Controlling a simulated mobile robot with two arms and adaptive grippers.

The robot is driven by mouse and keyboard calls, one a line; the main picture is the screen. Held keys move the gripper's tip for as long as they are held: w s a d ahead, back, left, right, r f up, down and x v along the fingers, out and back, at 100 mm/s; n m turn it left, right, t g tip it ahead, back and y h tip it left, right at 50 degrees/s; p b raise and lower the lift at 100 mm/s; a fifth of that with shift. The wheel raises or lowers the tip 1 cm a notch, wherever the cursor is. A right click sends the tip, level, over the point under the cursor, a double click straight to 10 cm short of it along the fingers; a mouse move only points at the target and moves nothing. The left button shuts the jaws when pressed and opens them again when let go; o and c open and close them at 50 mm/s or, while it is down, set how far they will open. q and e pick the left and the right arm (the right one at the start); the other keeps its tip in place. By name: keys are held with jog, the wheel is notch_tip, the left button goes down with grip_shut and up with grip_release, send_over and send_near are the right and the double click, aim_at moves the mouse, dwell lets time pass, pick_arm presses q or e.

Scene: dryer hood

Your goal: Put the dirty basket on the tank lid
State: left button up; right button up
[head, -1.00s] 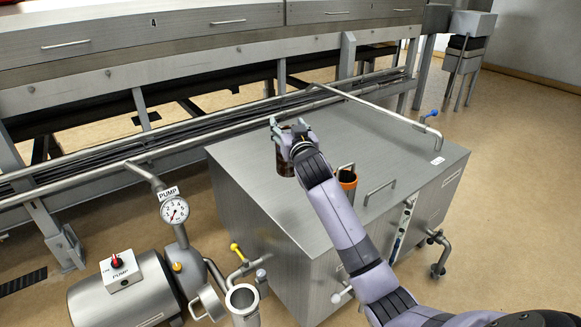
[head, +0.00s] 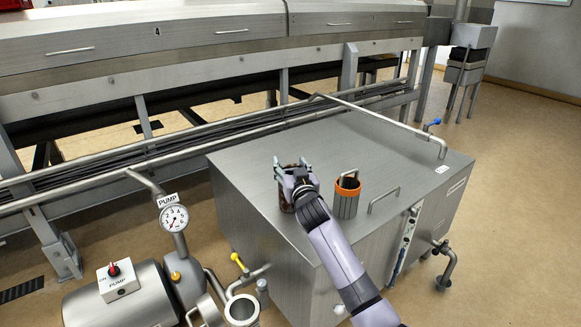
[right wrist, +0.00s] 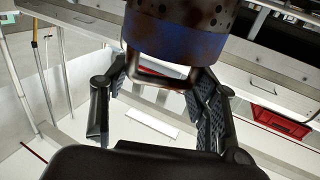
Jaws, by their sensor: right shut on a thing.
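The dirty basket (head: 287,203) is a dark, brown-stained can, mostly hidden behind my right gripper (head: 290,172) in the head view. In the right wrist view, the dirty basket (right wrist: 175,35) shows perforated, rust-stained metal with a blue band. My right gripper (right wrist: 160,105) is shut on it. The tank lid (head: 335,140) is the flat steel top of the large box. The dirty basket is over the lid's near-left part, upright or nearly so. I cannot tell whether it touches the lid. My left gripper is not in view.
An orange-rimmed basket (head: 346,200) stands just right of my gripper on the tank top. A handle (head: 384,200) and a pipe (head: 400,125) are also there. The back of the lid is clear. The pump (head: 130,295) and its gauge (head: 174,217) stand at left.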

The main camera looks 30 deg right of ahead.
jog(key=shift+f, duration=0.1)
jog(key=o, duration=1.7)
jog(key=shift+c, duration=0.2)
jog(key=shift+s+a, duration=0.1)
jog(key=shift+s, duration=0.1)
pick_arm(q)
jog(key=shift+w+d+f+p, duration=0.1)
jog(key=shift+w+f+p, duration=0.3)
jog(key=shift+p, duration=0.6)
pick_arm(e)
jog(key=v, duration=1.1)
jog(key=shift+s, duration=0.3)
